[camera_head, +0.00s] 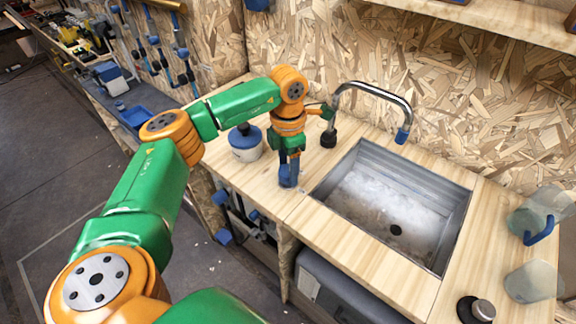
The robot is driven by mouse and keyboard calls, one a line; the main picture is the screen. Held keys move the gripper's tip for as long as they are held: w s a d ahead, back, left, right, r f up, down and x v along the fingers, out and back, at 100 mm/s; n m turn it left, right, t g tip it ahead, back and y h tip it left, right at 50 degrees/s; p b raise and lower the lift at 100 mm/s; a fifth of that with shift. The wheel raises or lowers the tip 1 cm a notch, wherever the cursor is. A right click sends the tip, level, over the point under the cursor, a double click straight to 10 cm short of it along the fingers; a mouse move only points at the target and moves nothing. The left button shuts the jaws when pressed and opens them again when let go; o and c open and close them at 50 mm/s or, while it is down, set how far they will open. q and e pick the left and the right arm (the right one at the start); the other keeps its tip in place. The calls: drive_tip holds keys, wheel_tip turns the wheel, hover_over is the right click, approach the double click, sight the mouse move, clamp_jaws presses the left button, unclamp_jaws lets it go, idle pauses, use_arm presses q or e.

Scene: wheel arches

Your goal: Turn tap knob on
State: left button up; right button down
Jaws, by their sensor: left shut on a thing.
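The curved metal tap (372,87) stands at the back left of the sink, with a dark base and a blue tip on its spout. My left gripper (289,167) points down at the counter left of the sink. It is shut on a small blue piece (288,180), which looks like the tap knob. The fingers partly cover this piece, so its turn angle cannot be told. No water stream shows below the spout. My right gripper is not in view.
The metal sink (455,222) is set in the wooden counter (372,262). A white pot with a blue lid (245,143) stands behind my left arm. Clear jugs (541,213) and a dark round fitting (476,309) are at the right. A chipboard wall closes off the back.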

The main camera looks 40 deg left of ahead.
sight(288, 169)
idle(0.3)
use_arm(q)
drive_tip(key=o, duration=1.4)
wheel_tip(288, 169, up, 7)
drive_tip(key=shift+d+r+b, duration=0.1)
drive_tip(key=shift+b, duration=0.5)
